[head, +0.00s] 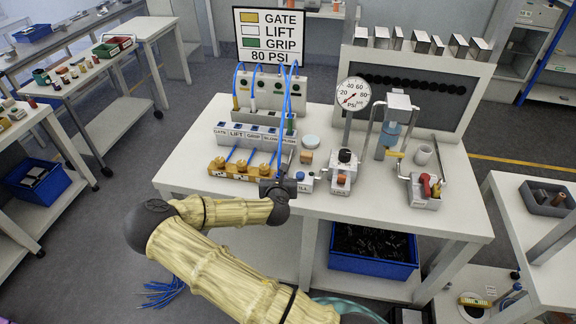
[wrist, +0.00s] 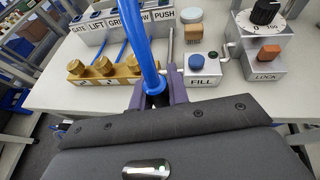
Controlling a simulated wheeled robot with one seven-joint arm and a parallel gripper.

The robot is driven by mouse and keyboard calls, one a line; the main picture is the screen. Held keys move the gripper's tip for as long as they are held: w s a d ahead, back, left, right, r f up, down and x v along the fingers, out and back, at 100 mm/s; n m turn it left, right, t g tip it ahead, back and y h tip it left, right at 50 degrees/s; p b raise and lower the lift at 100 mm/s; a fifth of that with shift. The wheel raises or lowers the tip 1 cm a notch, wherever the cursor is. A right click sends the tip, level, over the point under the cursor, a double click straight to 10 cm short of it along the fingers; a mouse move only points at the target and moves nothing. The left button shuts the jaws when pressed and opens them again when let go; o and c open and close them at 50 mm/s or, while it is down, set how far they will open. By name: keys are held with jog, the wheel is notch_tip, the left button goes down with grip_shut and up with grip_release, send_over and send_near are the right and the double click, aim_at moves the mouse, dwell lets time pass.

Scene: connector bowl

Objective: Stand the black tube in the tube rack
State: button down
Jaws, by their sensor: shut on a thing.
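My gripper (head: 284,183) is at the front edge of the table. In the wrist view its jaws (wrist: 157,95) are closed around a blue tube (wrist: 147,45), which rises out of the top of the picture. The tube looks dark at the jaws; its lower end is hidden, and I cannot tell whether it has a black collar. I see no wholly black tube. A grey labelled block (head: 255,138), which looks like the tube rack, stands beyond the gripper. Its labels read GATE, LIFT, GRIP, BLOW and PUSH (wrist: 115,24).
A brass-fitted block (head: 232,169) lies just left of the gripper, with blue tubes behind it. The FILL box (head: 305,182) is close on the right, then the LOCK box (wrist: 265,65). A manifold (head: 262,88) with collared blue tubes and a sign (head: 268,36) stand behind.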

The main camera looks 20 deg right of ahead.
jog(key=s+a+f+n+t+y, duration=0.1)
jog(key=s+a+f+n+y, duration=0.3)
jog(key=a, duration=0.5)
jog(key=s+f+y, duration=0.1)
jog(key=s+f, duration=0.1)
jog(key=s, duration=0.1)
jog(key=shift+n+y, duration=0.3)
jog(key=shift+s+d+f, duration=0.1)
jog(key=shift+f, duration=0.05)
